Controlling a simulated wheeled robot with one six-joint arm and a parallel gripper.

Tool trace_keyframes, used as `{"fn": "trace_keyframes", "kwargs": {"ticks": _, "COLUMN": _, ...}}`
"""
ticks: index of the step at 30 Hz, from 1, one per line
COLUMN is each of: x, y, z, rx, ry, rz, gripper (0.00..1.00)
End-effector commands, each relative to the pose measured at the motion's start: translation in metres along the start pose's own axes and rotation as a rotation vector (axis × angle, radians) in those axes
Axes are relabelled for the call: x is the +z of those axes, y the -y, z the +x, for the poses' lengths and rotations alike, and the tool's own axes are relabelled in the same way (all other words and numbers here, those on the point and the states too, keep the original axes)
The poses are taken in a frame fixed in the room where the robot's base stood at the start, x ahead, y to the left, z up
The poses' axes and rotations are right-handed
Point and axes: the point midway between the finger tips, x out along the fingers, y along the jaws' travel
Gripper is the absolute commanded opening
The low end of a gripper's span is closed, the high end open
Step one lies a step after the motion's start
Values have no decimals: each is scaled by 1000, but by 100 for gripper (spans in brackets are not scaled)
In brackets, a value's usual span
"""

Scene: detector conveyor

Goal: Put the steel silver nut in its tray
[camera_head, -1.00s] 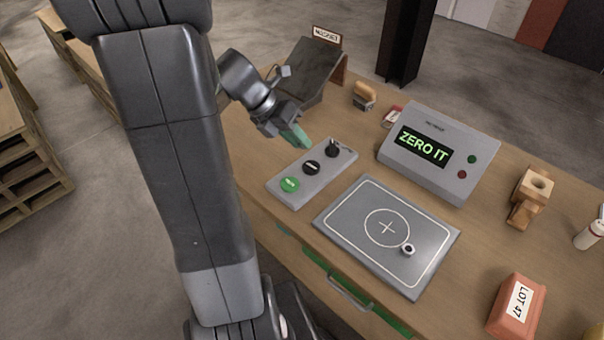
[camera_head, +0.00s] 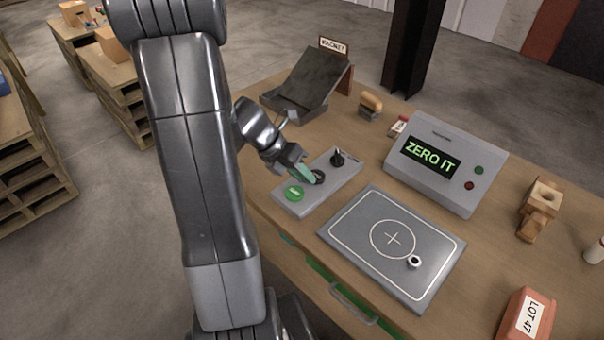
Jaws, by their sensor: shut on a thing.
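A small silver nut (camera_head: 414,262) lies on the grey plate (camera_head: 349,235) with a white outline, circle and cross. It sits near the circle's lower right edge. My gripper (camera_head: 306,175) is at the grey control panel (camera_head: 345,181), left of the plate and well apart from the nut. Its greenish fingertips are shut on the middle black knob (camera_head: 319,177), which they partly cover. A green button (camera_head: 293,193) and another black knob (camera_head: 338,159) are on the same panel. I cannot tell which container is the nut's tray.
A grey display box (camera_head: 443,176) reads "ZERO IT". A dark sloped tray (camera_head: 312,82) with a "MAGNET" sign stands at the back. A wooden piece (camera_head: 539,208) and a red "LOT 47" block (camera_head: 524,318) are at the right. A small brush-like block (camera_head: 370,106) is behind the panel.

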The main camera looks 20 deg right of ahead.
Motion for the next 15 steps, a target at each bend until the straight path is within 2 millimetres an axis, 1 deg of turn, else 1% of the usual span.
{"fn": "trace_keyframes", "kwargs": {"ticks": 1, "x": -1, "y": -1, "z": 2, "rx": -1, "ry": 0, "rz": 0, "gripper": 0}}
{"fn": "trace_keyframes", "kwargs": {"ticks": 2, "x": -1, "y": -1, "z": 2, "rx": -1, "ry": 0, "rz": 0, "gripper": 28}}
{"fn": "trace_keyframes", "kwargs": {"ticks": 3, "x": -1, "y": -1, "z": 1, "rx": 0, "ry": 0, "rz": 0, "gripper": 33}}
{"fn": "trace_keyframes", "kwargs": {"ticks": 15, "x": 0, "y": -1, "z": 1, "rx": 1, "ry": 0, "rz": 0, "gripper": 33}}
